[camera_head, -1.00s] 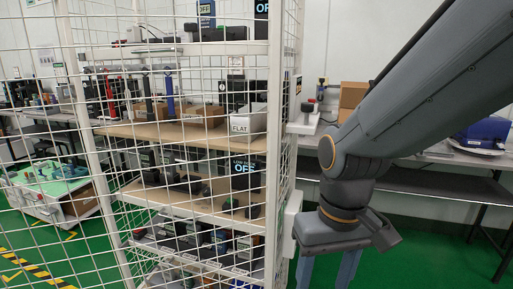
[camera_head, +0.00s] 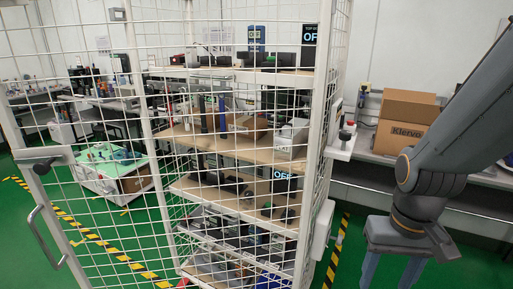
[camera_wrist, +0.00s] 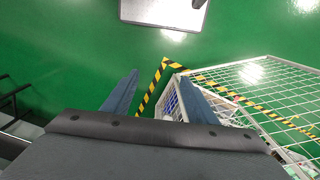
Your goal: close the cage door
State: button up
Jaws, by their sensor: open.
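The cage door (camera_head: 100,215) is a white wire-mesh panel across the left and middle of the head view. A curved grey handle (camera_head: 40,238) and a dark latch (camera_head: 42,162) sit near its left edge. The door stands open, swung out from the white cage (camera_head: 322,130). In the wrist view the door mesh (camera_wrist: 270,90) shows at the right. My gripper (camera_head: 392,272) points down, open and empty, to the right of the cage and apart from the door. Its two blue fingers frame floor and a cage edge in the wrist view (camera_wrist: 157,97).
Cage shelves (camera_head: 235,148) hold several testers and boxes. A bench (camera_head: 370,158) with cardboard boxes (camera_head: 405,112) runs along the right wall. A green-topped cart (camera_head: 118,172) stands at left. Yellow-black tape (camera_head: 335,255) marks the green floor.

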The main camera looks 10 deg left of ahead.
aim_at(9, 123)
jog(key=u, duration=1.6)
